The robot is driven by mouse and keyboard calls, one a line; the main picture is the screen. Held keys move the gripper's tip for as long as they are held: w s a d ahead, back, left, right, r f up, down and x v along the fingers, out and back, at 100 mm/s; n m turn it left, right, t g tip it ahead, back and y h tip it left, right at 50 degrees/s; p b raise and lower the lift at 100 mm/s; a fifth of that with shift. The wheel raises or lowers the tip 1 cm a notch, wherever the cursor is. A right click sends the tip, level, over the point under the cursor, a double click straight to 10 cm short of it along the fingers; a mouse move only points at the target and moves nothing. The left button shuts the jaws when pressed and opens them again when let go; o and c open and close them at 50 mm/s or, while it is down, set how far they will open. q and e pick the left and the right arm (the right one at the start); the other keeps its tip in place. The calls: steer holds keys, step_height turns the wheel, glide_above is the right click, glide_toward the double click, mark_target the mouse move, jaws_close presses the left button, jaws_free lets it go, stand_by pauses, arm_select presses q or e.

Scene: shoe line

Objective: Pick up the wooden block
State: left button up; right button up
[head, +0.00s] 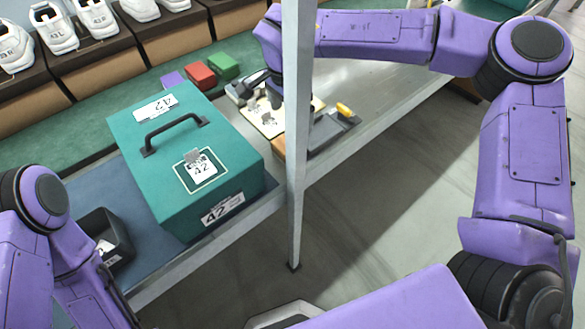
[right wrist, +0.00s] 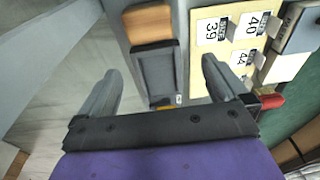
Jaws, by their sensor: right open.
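The wooden block (right wrist: 148,22) is a small orange-brown piece at the top of the right wrist view, lying on the grey bench beyond my fingertips. In the head view its brown side (head: 279,146) shows just left of the grey post, which partly hides that area. My right gripper (right wrist: 162,75) is open and empty, its two fingers spread over a dark grey tray that lies beside the block. In the head view my right gripper (head: 265,92) is above the bench, partly behind the post. My left arm is at the lower left; its gripper is not shown.
A large teal box (head: 130,150) with a handle and labels 42 stands left of the post (head: 297,130). A board of number cards (right wrist: 225,40) lies beside the dark tray (right wrist: 160,72). Red (head: 201,75) and green (head: 223,66) pieces and a black bin (head: 105,235) are nearby.

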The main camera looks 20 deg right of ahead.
mark_target(285, 144)
steer(key=a, duration=0.1)
steer(key=s+a, duration=0.1)
steer(key=a+y, duration=0.1)
steer(key=shift+s+r+g, duration=0.15)
steer(key=shift+s+g, duration=0.15)
steer(key=shift+g, duration=0.1)
steer(key=f, duration=0.6)
steer(key=d+f, duration=0.1)
steer(key=f, duration=0.3)
steer(key=shift+b, duration=0.3)
steer(key=c, duration=1.1)
arm_select(q)
steer(key=shift+f, duration=0.9)
arm_select(e)
steer(key=shift+r, duration=0.1)
arm_select(q)
step_height(285, 144, up, 3)
steer(key=p, duration=0.3)
steer(key=shift+r, duration=0.2)
arm_select(e)
step_height(285, 144, up, 28)
steer(key=shift+f, duration=0.1)
